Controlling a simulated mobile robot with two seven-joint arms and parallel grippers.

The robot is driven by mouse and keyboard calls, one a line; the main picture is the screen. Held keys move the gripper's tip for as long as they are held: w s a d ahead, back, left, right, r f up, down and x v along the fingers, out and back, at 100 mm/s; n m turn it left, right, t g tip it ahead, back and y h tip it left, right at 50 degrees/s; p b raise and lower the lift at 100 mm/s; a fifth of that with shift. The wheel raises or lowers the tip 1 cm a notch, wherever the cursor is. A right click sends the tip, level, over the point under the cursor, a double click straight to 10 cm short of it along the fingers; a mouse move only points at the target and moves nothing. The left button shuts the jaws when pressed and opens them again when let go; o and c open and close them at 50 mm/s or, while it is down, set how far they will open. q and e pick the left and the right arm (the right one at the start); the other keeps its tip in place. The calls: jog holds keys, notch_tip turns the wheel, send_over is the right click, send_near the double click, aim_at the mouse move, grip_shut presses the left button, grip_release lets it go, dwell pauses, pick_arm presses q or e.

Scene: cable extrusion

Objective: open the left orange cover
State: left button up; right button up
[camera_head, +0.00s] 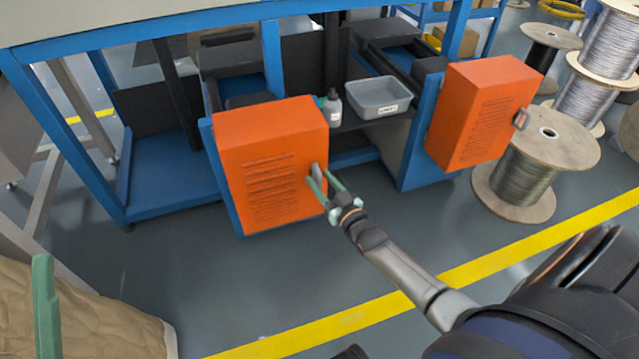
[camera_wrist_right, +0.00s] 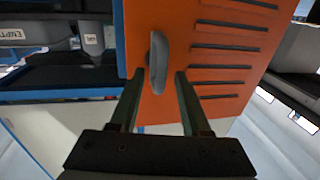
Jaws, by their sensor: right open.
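The left orange cover (camera_head: 268,170) is a box-like door with slats, on the blue frame in the head view. It appears shut against the frame. Its grey handle (camera_head: 316,173) is on its right side. In the right wrist view the orange cover (camera_wrist_right: 180,30) fills the middle, with the handle (camera_wrist_right: 157,62) upright on it. My right gripper (camera_head: 322,185) is open at the handle; in the wrist view its two fingers (camera_wrist_right: 157,85) point toward the handle, one to each side of its lower end. Contact cannot be told. A green finger of my left gripper (camera_head: 46,305) shows at the lower left; its opening is hidden.
A second orange cover (camera_head: 484,112) with a handle is on the right. A grey bin (camera_head: 372,97) and a bottle (camera_head: 333,108) stand on a shelf between them. Wooden cable spools (camera_head: 540,165) stand at right. Grey floor in front is clear, with a yellow line (camera_head: 340,322).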

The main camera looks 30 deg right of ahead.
jog(key=shift+w, duration=0.5)
grip_shut()
dwell(1.2)
